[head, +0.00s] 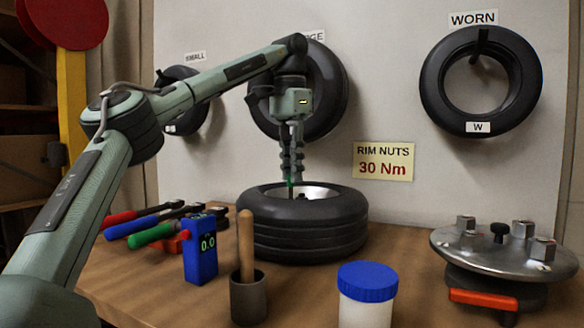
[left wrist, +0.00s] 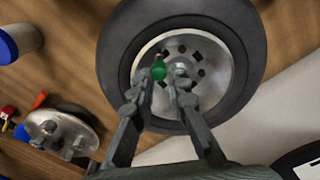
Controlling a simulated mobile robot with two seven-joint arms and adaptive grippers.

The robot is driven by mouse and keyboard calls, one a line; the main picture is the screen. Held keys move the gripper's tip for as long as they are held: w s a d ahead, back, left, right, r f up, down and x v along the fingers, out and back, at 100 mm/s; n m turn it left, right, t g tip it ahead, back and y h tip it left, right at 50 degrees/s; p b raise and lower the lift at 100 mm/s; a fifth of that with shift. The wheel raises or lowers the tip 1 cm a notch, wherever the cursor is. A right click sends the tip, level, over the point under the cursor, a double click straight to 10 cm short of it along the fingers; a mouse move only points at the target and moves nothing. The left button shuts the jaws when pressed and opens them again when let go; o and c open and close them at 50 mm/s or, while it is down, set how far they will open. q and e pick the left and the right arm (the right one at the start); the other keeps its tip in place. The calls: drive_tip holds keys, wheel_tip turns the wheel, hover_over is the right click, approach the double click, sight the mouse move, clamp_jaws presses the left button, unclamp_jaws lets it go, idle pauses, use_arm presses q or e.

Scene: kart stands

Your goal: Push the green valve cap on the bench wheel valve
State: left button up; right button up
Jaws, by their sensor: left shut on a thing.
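The bench wheel (head: 303,238) lies flat on the bench, a black tyre around a silver rim (head: 318,193). In the left wrist view the wheel (left wrist: 238,50) fills the upper middle, with its rim (left wrist: 207,92) showing several dark holes. My left gripper (head: 291,178) points straight down over the rim. It is shut on the green valve cap (left wrist: 159,70), which shows between its fingertips (left wrist: 166,78). In the head view only a sliver of green shows at the fingertips. The valve itself is hidden, so I cannot tell whether the cap touches it. My right gripper is not in view.
A blue gauge (head: 200,250), a pot with a wooden-handled brush (head: 247,298) and a blue-lidded jar (head: 367,283) stand in front. Coloured-handled tools (head: 150,236) lie left. A metal hub fixture (head: 497,255) stands right. Tyres hang on the board behind.

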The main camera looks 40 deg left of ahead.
use_arm(q)
drive_tip(key=shift+f+b, duration=0.95)
drive_tip(key=shift+f, duration=0.05)
drive_tip(key=o, duration=0.8)
drive_tip(key=shift+c, duration=0.2)
drive_tip(key=shift+r, duration=0.1)
drive_tip(key=shift+s+r, duration=0.1)
drive_tip(key=shift+r, duration=3.65)
